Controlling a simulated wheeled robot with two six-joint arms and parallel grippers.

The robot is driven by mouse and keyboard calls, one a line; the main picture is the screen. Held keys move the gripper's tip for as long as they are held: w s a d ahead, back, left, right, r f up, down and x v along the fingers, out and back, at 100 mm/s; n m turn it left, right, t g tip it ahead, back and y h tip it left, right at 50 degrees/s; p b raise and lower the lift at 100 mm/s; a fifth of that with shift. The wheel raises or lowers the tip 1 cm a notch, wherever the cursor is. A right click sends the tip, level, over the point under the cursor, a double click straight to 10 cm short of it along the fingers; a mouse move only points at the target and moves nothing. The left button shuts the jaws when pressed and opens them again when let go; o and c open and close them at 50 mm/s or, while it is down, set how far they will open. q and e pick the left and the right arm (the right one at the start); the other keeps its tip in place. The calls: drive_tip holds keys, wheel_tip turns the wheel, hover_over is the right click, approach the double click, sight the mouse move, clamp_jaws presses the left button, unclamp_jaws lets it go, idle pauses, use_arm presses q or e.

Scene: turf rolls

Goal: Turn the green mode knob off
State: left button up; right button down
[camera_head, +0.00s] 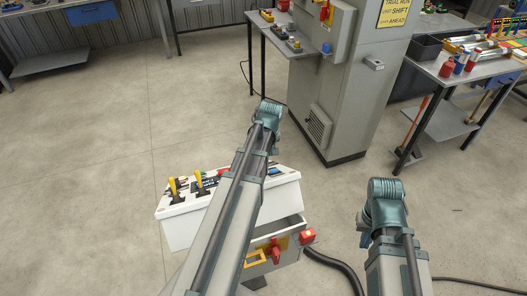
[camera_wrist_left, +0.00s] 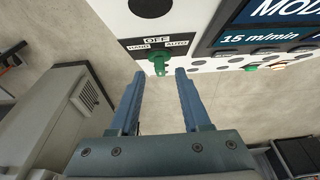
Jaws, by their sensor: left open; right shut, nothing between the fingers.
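The green mode knob (camera_wrist_left: 159,62) shows in the left wrist view on a dark plate marked OFF above it, HAND to the left and AUTO to the right. Its pointing direction is not clear. My left gripper (camera_wrist_left: 160,75) is open, its two blue fingertips to either side of the knob's lower end; I cannot tell whether they touch it. In the head view the white control console (camera_head: 183,229) lies under my left arm, which hides the knob and left gripper. My right gripper (camera_head: 365,238) is shut and empty to the right of the console, mostly hidden by its arm.
The console also bears yellow-topped levers (camera_head: 174,187) and a red button (camera_head: 307,236). A grey cabinet (camera_head: 345,100) stands beyond. A black cable (camera_head: 335,262) runs along the floor.

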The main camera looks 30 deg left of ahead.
wheel_tip(320, 180, up, 10)
drive_tip(key=p, duration=0.8)
drive_tip(key=shift+p, duration=0.3)
drive_tip(key=shift+f, duration=0.15)
